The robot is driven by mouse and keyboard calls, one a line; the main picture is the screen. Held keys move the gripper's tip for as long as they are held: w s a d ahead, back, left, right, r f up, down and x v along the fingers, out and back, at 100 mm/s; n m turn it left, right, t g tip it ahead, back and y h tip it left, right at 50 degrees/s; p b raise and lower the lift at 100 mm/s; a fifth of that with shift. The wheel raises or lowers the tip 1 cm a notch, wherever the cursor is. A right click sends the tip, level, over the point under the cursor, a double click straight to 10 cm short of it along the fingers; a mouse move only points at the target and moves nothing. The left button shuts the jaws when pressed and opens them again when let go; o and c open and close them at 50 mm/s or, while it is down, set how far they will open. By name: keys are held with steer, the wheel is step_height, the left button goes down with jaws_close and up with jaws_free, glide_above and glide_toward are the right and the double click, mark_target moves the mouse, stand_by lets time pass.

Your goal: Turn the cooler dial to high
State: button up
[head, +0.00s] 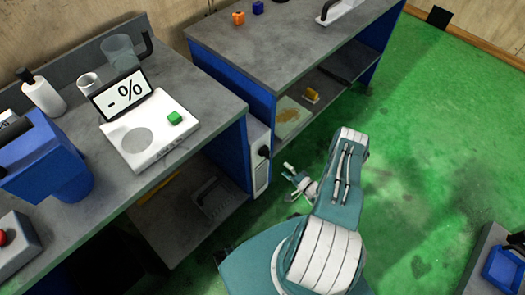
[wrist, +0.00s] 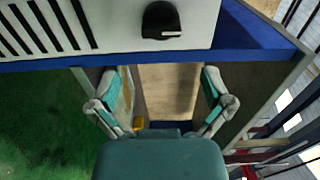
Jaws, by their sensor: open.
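The cooler is a white box (head: 258,170) fixed to the side of the blue bench end in the head view. Its white front with black slots shows in the wrist view (wrist: 105,22). The black cooler dial (wrist: 161,20) has a short light mark at its lower edge; it also shows on the cooler in the head view (head: 264,151). No setting labels are readable. My gripper (head: 287,181) is open and empty, low beside the cooler and apart from the dial. In the wrist view my gripper (wrist: 160,92) has its two fingers spread, with the dial beyond them at the top.
The left bench (head: 215,97) holds a white scale (head: 150,142) with a green cube, a blue machine and containers. A second bench (head: 275,40) with a lower shelf stands behind the cooler. Green floor (head: 430,120) is open to the right.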

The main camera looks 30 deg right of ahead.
mark_target(270, 157)
steer(key=x, duration=1)
steer(key=shift+w, duration=0.15)
steer(key=shift+d, duration=0.1)
steer(key=shift+c, duration=0.3)
steer(key=c, duration=0.9)
